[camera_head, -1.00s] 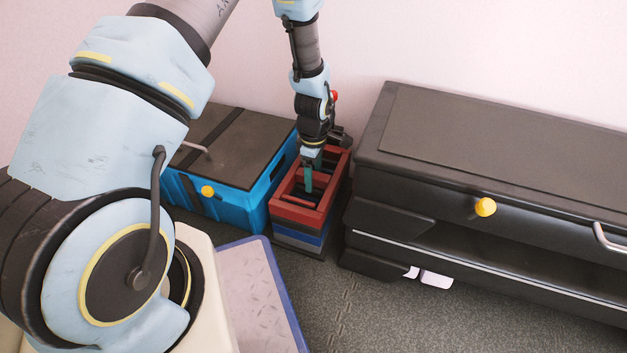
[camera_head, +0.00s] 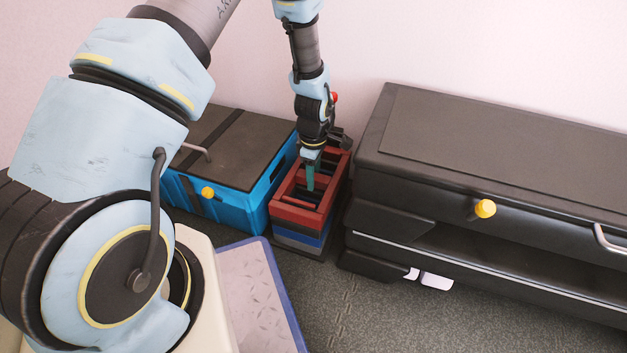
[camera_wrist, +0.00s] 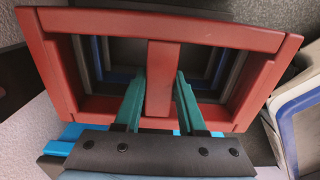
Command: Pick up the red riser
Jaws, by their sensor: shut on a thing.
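The red riser (camera_head: 298,215) is a rectangular frame with a crossbar, on top of a stack of other frames between the blue chest and the dark cabinet. In the wrist view its red frame (camera_wrist: 210,30) fills the upper middle, with the crossbar running down the centre. My gripper (camera_wrist: 161,85) has its teal fingers on either side of that crossbar, shut on it. In the head view my gripper (camera_head: 310,178) reaches down into the riser from above. The riser appears to rest on the frames below.
Blue and grey frames (camera_head: 298,238) lie under the riser. A blue chest (camera_head: 232,205) with a dark lid stands close on the left. A dark cabinet (camera_head: 480,130) with a yellow knob (camera_head: 485,208) stands on the right. Grey floor (camera_head: 370,310) is open in front.

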